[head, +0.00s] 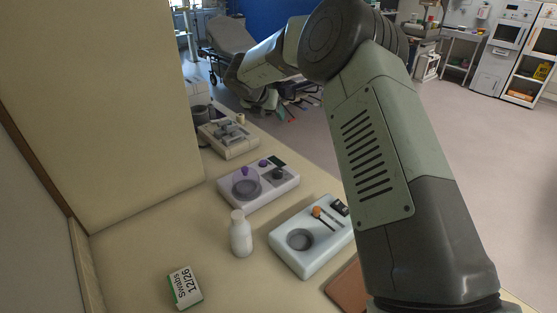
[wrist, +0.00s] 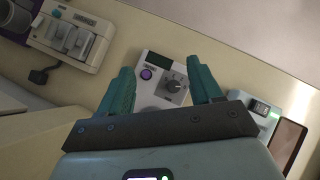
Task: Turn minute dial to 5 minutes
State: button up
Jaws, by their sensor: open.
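The dial (wrist: 175,86) is a dark grey round knob with a raised grip on a pale device (wrist: 149,98). In the wrist view it lies between my two teal fingers, nearer the right one, beyond the fingertips. My gripper (wrist: 161,68) is open and empty, and I see no contact with the knob. The marks around the dial are too small to read. In the head view the device (head: 227,204) stands in the middle of the bench, with the dark dial (head: 278,174) on its right side. My gripper cannot be made out there.
A purple button (wrist: 146,74) and a dark display (wrist: 159,59) sit beside the dial. A white bottle (head: 241,236), a swab box (head: 185,287) and a pale blue device (head: 291,262) stand nearer. A beige device (head: 228,141) stands behind. A wall panel borders the bench at left.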

aim_at(278, 171)
jog(key=f+m+g, duration=0.1)
jog(key=f, duration=0.5)
jog(key=d+f+m+g, duration=0.1)
jog(key=f, duration=0.6)
jog(key=s+d+f+m+g, duration=0.1)
jog(key=f+m+g, duration=0.1)
jog(key=f, duration=0.5)
jog(key=shift+d+f+h, duration=0.1)
jog(key=shift+d+h, duration=0.05)
jog(key=shift+h, duration=0.15)
jog(key=c, duration=1)
jog(key=shift+c, duration=0.2)
